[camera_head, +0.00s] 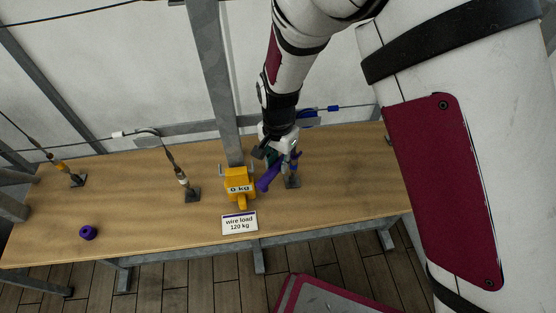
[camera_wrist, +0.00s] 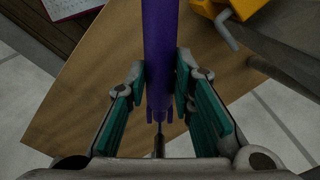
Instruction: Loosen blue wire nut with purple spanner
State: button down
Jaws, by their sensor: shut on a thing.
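The purple spanner (camera_head: 267,181) is held in my gripper (camera_head: 274,150) over the right part of the bench. In the wrist view the shaft of the purple spanner (camera_wrist: 158,40) runs between the two teal-padded fingers of my gripper (camera_wrist: 160,78), which are shut on it. The forked end of the spanner points toward a thin upright rod in the wrist view. In the head view, the spanner's working end is by the rightmost wire fitting (camera_head: 292,181), partly behind my gripper. A small blue patch shows there, but I cannot tell whether the spanner sits on the blue nut.
A yellow load gauge (camera_head: 239,183) reading "0 kg" stands just left of the spanner. A "wire load 120 kg" card (camera_head: 239,222) is in front. Two other wire fittings and a purple round piece (camera_head: 88,233) are at left. A grey post (camera_head: 214,80) rises behind.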

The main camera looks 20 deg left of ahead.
jog(key=shift+f, duration=0.2)
jog(key=shift+f, duration=0.35)
jog(key=shift+f, duration=0.3)
dwell(0.3)
jog(key=d+n, duration=0.2)
jog(key=n, duration=0.1)
jog(key=d+n, duration=0.2)
jog(key=n, duration=0.1)
jog(key=shift+d, duration=0.2)
jog(key=shift+r, duration=0.15)
jog(key=shift+r+p, duration=0.35)
jog(key=shift+r, duration=0.4)
